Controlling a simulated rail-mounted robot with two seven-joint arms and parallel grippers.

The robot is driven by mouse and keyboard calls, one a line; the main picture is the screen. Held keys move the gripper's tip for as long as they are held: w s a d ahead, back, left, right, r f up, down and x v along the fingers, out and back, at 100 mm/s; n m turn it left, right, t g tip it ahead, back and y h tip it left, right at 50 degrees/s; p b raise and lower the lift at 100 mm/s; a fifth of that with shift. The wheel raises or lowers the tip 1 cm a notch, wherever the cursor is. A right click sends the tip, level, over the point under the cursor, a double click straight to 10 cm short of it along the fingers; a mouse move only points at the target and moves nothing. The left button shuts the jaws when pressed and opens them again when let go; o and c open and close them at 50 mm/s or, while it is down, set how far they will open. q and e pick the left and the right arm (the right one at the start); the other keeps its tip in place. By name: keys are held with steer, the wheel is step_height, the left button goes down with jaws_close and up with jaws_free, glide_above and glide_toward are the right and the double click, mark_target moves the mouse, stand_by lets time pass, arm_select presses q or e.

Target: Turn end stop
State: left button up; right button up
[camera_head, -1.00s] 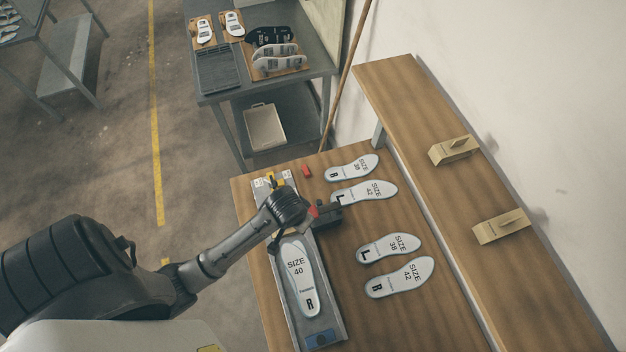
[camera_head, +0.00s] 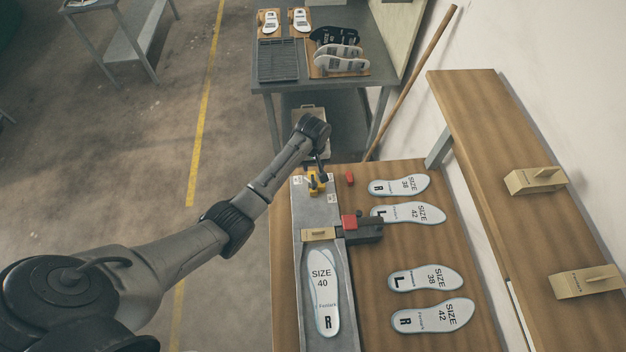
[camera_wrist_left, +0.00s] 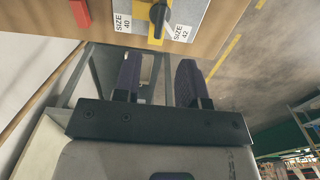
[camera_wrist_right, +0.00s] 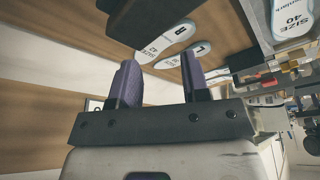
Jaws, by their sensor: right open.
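The end stop, a black knob on a yellow piece (camera_head: 316,183), sits at the far end of the grey fixture (camera_head: 303,213). In the left wrist view its black knob (camera_wrist_left: 157,16) stands between the labels SIZE 40 and SIZE 42. My left gripper (camera_head: 320,170) is at the far end of the fixture, by the end stop, its fingers partly hidden in the head view. In the left wrist view the left gripper (camera_wrist_left: 157,75) is open and empty, with the knob ahead of its fingers. My right gripper (camera_wrist_right: 158,80) is open and empty, with insoles farther off.
A SIZE 40 insole (camera_head: 322,295) lies in the fixture, before a wooden block (camera_head: 319,234). A red and black clamp (camera_head: 365,229) stands at its right side. A red block (camera_head: 349,178) and several loose insoles (camera_head: 407,213) lie on the wooden table.

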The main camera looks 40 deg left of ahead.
mark_target(313, 180)
arm_select(q)
step_height(313, 180, down, 10)
steer(key=shift+f+b, duration=0.1)
steer(key=shift+b, duration=0.45)
jaws_close()
